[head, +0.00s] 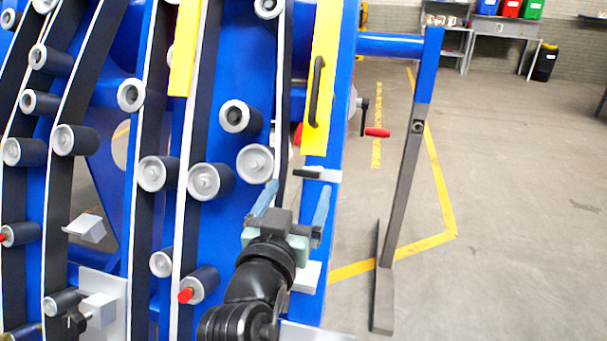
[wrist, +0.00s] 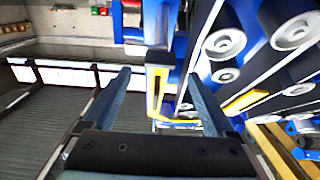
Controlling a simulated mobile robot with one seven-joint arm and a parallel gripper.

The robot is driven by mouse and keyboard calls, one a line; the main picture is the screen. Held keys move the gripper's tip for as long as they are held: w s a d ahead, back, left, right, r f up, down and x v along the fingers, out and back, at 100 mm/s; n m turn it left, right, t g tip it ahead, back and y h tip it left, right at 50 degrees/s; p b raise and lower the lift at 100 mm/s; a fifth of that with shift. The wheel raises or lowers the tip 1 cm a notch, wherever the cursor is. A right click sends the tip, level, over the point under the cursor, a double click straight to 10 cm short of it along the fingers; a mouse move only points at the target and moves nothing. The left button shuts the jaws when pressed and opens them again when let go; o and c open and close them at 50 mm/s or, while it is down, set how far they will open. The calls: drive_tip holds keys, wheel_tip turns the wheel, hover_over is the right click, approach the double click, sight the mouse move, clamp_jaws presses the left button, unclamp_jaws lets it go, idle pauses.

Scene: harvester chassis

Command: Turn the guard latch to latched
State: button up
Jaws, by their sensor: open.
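The yellow guard panel (head: 321,70) with a black handle (head: 316,92) stands upright on the blue chassis edge. Just below it is a small light-grey piece with a black bar lying roughly sideways, which looks like the guard latch (head: 318,174). My gripper (head: 296,197) is open just below and in front of that piece, fingers pointing up and away; contact cannot be told. In the wrist view my open gripper (wrist: 160,80) has nothing visibly held between its fingers. A yellow panel with a dark handle (wrist: 156,92) shows beyond them; the latch is not clear there.
Several rollers (head: 255,163) and dark belts crowd the left. A red-tipped lever (head: 377,132) sticks out right of the guard. A grey post (head: 403,170) on a foot stands further right. Open floor (head: 510,190) lies beyond it, with a bench and bins at the back.

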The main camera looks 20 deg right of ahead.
sight(306, 175)
drive_tip(key=shift+x, duration=2.3)
drive_tip(key=c, duration=1.4)
drive_tip(key=shift+p, duration=0.35)
